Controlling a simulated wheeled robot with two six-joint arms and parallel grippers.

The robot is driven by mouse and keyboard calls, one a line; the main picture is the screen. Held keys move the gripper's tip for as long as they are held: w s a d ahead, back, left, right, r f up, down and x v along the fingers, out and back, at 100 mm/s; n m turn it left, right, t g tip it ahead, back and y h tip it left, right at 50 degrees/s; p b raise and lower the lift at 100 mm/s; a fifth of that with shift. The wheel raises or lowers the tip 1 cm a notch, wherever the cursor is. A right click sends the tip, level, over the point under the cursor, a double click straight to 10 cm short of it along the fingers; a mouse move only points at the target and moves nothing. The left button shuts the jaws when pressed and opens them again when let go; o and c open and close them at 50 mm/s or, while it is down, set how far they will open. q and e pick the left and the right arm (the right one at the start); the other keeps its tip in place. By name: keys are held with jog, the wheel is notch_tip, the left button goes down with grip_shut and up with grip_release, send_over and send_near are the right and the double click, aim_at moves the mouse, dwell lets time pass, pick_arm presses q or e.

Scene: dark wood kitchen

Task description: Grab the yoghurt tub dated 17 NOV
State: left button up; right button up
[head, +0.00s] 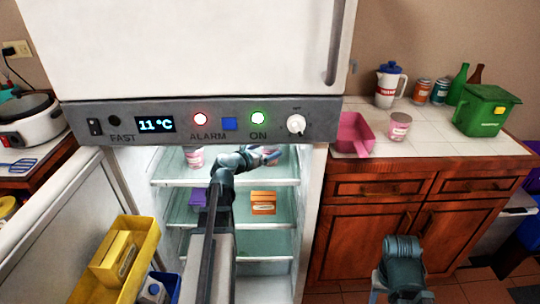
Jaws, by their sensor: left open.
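A white and pink tub (194,158) stands on the fridge's top shelf at the left. Another pinkish tub (399,126) stands on the counter to the right of the fridge. The dates on both are too small to read. My left gripper (268,155) is open inside the fridge at top shelf height, to the right of the shelf tub. Something pale and pinkish shows by its fingers, too small to tell apart. My right arm shows low at the right, but its gripper is not visible.
The fridge door (50,235) stands open at the left, with a yellow bin (143,262) on it. An orange box (263,203) and a purple box (198,197) sit on the middle shelf. The control panel (270,121) overhangs the opening. A pink container (352,136) is on the counter.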

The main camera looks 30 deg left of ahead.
pick_arm(q)
jog(key=shift+b+x, duration=0.6)
jog(key=shift+x, duration=2.15)
jog(key=shift+d+r, duration=0.2)
jog(key=shift+r, duration=0.05)
jog(key=shift+c, duration=0.4)
jog(key=c, duration=1.3)
jog(key=shift+o, duration=0.2)
jog(key=shift+r, duration=0.1)
